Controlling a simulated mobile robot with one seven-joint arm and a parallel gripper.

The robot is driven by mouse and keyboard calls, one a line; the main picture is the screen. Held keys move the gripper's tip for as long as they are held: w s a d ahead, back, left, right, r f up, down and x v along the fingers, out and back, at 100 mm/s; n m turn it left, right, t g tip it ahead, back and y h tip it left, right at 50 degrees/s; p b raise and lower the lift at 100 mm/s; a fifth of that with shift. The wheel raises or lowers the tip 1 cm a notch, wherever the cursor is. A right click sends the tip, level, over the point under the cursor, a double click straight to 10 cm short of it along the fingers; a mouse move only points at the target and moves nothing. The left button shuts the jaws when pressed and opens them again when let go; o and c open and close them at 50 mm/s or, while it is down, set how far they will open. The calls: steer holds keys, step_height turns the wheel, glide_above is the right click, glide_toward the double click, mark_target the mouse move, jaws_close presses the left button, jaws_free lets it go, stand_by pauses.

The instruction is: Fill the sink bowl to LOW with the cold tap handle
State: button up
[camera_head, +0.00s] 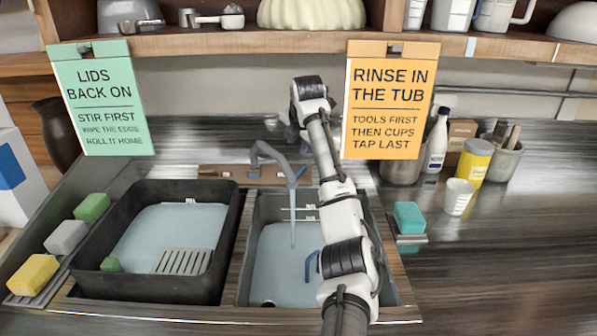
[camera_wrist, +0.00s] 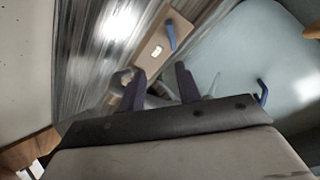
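The sink bowl (camera_head: 257,215) holds pale blue water. A stream (camera_head: 293,225) runs into it from the grey tap spout (camera_head: 272,153). Pale marks (camera_head: 299,212) show on the bowl's back wall; their lettering is too small to read. A blue handle (camera_wrist: 171,36) stands on a brown board with a small white label in the wrist view. My gripper's two dark fingers (camera_wrist: 160,82) are apart, with nothing clearly between them, and the blue handle is beyond their tips. In the head view my arm reaches over the bowl to the back counter and partly hides the bowl's right side.
A dark tub (camera_head: 232,225) of water with a grate stands left of the bowl. Sponges (camera_head: 66,237) lie at the far left. A teal sponge (camera_head: 409,217), white cup (camera_head: 457,196) and bottles are at right. Two hanging signs (camera_head: 392,105) flank my arm. A blue hook (camera_head: 312,265) shows inside the bowl.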

steer(key=d, duration=0.2)
steer(key=p, duration=0.4)
glide_toward(300, 170)
steer(key=x, duration=0.7)
steer(key=shift+p+x, duration=0.3)
steer(key=shift+x, duration=0.85)
steer(key=shift+c, duration=0.2)
jaws_close()
